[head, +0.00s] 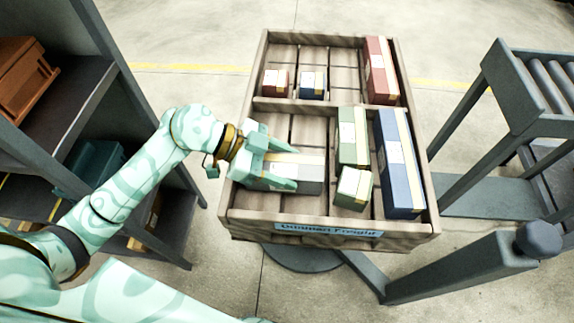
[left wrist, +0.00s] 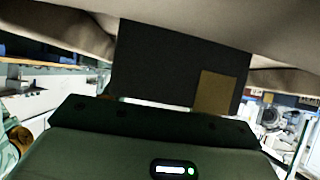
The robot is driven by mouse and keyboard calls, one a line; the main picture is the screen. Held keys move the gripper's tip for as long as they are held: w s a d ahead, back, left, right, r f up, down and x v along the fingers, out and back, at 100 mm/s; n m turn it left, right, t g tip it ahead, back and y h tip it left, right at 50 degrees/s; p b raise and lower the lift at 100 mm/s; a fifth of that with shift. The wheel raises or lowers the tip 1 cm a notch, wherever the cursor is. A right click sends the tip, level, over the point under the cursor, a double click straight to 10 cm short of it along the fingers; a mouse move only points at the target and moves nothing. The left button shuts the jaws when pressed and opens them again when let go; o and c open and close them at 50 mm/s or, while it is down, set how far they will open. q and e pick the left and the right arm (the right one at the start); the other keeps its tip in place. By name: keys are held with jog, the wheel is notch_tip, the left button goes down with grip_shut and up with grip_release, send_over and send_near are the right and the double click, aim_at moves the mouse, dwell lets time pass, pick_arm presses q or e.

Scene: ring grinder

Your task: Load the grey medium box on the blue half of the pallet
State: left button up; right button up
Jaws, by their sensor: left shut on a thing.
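The grey medium box (head: 296,172) is in the near half of the wooden pallet (head: 330,222), which bears a blue label reading "Compact Freight" (head: 329,229). My left gripper (head: 283,164) is shut on the box, with its fingers across the box's left part. The box lies low inside the near compartment, left of the green boxes; I cannot tell whether it touches the floor boards. In the left wrist view the box (left wrist: 165,65) shows as a dark face with a tan patch, straight ahead of the gripper. My right gripper is not in view.
The near half also holds a tall green box (head: 352,137), a small green box (head: 353,188) and a long blue box (head: 399,165). The far half holds a long red box (head: 380,72) and two small boxes. A shelf (head: 60,120) stands left, a roller conveyor (head: 530,85) right.

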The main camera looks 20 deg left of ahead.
pick_arm(q)
jog(key=shift+w+f, duration=0.1)
jog(key=shift+f, duration=0.25)
jog(key=shift+r, duration=0.2)
jog(key=o, duration=1.4)
jog(key=shift+f, duration=0.15)
jog(key=shift+o, duration=0.2)
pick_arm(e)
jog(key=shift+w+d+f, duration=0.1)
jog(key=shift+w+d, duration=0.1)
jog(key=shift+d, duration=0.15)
